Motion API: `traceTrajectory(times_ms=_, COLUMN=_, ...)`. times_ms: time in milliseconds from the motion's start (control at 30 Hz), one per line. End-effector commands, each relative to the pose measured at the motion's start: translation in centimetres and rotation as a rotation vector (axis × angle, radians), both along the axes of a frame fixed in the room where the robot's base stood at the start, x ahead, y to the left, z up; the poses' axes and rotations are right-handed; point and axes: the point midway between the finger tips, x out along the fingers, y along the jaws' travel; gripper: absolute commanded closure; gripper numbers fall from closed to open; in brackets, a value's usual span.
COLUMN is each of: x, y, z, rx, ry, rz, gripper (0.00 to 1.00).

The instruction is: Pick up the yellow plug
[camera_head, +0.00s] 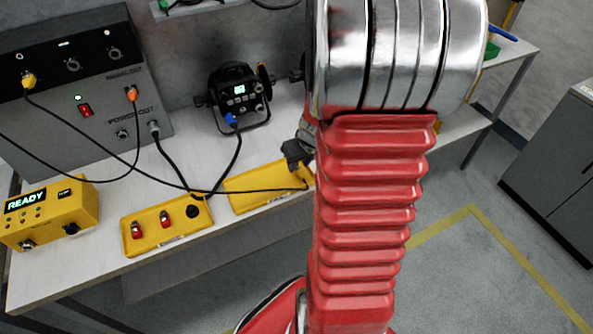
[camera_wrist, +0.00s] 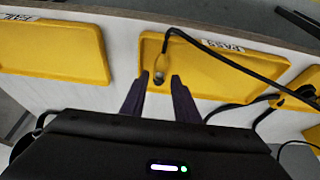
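A yellow plug (camera_wrist: 160,64) with a metal tip lies on the yellow tray marked PASS (camera_wrist: 215,78) in the wrist view. Its black cable loops away to the right. My gripper (camera_wrist: 158,79) is open, with one dark finger on each side of the plug's metal tip. No contact shows, and the height of the fingers above the tray is hard to tell. In the head view my gripper (camera_head: 298,155) is partly hidden by my arm, over the right tray (camera_head: 255,190). Another yellow plug (camera_head: 28,80) sits in the grey panel's upper left socket.
The grey panel box (camera_head: 90,75) stands at the back left with cables crossing the bench (camera_head: 90,260). A black lamp (camera_head: 238,92) with a blue plug stands behind the trays. A yellow READY box (camera_head: 48,215) and a switch tray (camera_head: 160,235) are at the left.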

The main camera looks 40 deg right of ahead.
Motion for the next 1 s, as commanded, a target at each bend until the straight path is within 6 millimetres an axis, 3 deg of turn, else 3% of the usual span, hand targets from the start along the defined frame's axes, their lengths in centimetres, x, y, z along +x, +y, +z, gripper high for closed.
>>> traceTrajectory(times_ms=267, x=0.9, y=-0.3, z=-2.1, rx=-0.001, ry=-0.001, rz=0.000, gripper=0.72)
traceTrajectory(times_ms=833, x=0.9, y=-0.3, z=-2.2, rx=-0.001, ry=-0.001, rz=-0.001, gripper=0.72)
traceTrajectory(times_ms=1000, x=0.9, y=-0.3, z=-2.2, rx=-0.001, ry=-0.001, rz=-0.001, gripper=0.82)
